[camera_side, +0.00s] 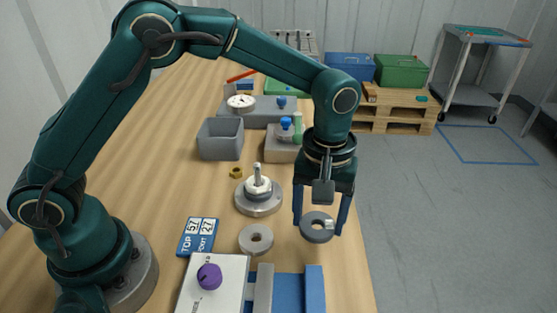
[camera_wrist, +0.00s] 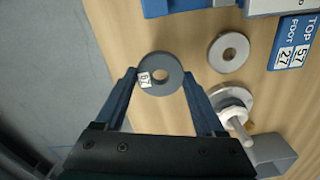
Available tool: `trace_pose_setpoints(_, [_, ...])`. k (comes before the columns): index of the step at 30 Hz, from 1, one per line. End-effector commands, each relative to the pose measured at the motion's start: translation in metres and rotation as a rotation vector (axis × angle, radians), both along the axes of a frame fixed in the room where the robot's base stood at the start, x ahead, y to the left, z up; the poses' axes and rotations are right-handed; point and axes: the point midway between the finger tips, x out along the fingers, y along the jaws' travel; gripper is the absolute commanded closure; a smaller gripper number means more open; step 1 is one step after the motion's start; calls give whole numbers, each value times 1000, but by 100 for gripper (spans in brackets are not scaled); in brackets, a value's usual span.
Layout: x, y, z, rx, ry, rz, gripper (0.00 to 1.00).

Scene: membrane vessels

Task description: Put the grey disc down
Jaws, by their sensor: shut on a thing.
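The dark grey disc (camera_side: 317,236) has a hole in its middle and a small white label with dark figures. It is between the fingers of my gripper (camera_side: 320,224), near the table's right edge. The wrist view shows the grey disc (camera_wrist: 161,88) gripped at its rim by the two blue fingertips of my gripper (camera_wrist: 161,76), label towards the left finger. The disc looks about level. I cannot tell how far it is above the wooden table (camera_side: 205,185).
A paler ring (camera_side: 256,239) lies on the table left of the disc. Behind it stands a round metal base with an upright post (camera_side: 258,194). A blue sign (camera_side: 197,237), a box with a purple knob (camera_side: 213,283) and a blue fixture (camera_side: 289,291) are in front. A grey bin (camera_side: 220,139) stands farther back.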

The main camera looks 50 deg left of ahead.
Motion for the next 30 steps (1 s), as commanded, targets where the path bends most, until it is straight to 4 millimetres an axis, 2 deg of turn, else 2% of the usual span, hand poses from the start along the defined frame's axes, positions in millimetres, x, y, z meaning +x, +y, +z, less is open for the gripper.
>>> trace_pose_setpoints(9, [0, 1, -38, 0, 1, 0, 83])
trace_pose_setpoints(21, [0, 0, -42, 0, 0, 0, 83])
trace_pose_setpoints(22, [0, 0, -42, 0, 0, 0, 25])
trace_pose_setpoints(24, [0, 0, -42, 0, 0, 0, 0])
trace_pose_setpoints(30, [0, 0, -42, -1, -1, 1, 0])
